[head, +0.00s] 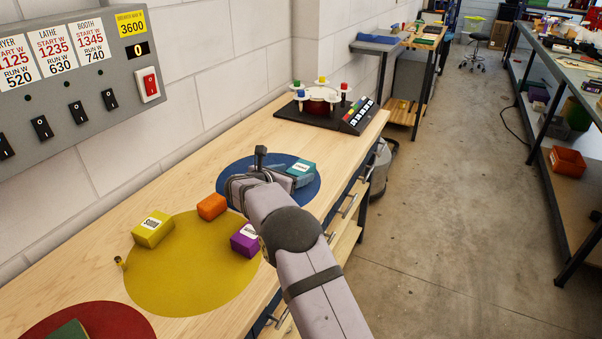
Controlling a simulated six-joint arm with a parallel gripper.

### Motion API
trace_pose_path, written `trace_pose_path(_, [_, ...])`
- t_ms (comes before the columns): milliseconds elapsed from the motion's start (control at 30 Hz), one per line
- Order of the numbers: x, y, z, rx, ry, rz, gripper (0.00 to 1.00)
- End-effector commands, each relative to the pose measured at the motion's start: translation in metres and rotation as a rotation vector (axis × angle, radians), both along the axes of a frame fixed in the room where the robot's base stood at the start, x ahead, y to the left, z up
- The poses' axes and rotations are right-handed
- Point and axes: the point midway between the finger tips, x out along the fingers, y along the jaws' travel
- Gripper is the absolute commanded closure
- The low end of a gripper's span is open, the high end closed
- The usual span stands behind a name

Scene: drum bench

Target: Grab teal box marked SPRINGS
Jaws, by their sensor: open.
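A teal box (303,171) with a white label sits on the blue round mat (228,184); the label's text is too small to read. My arm reaches in from the lower right, over the mats. My gripper (261,158) is open, over the blue mat, just left of the teal box. My wrist hides part of the mat and the box's lower left side. I cannot tell how far above the bench the fingers are.
A yellow box (153,229) and an orange block (212,206) lie on the yellow mat (185,285). A purple box (244,240) is beside my arm. A green block (70,330) lies on the red mat (115,318). A drum device (318,98) stands behind.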

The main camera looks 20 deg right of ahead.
Motion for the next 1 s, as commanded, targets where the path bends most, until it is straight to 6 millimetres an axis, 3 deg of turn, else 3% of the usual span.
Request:
trace_pose_path(233, [0.015,-0.018,-0.011,0.001,-0.001,-0.002,0.31])
trace_pose_path(567, [0.019,-0.021,-0.013,0.0,-0.001,0.0,0.31])
trace_pose_path(600, [0.018,-0.021,-0.013,0.0,-0.001,0.0,0.34])
trace_pose_path(800, [0.018,-0.021,-0.013,0.0,-0.001,0.0,0.77])
trace_pose_path(1000, [0.019,-0.021,-0.012,0.0,-0.003,-0.001,0.77])
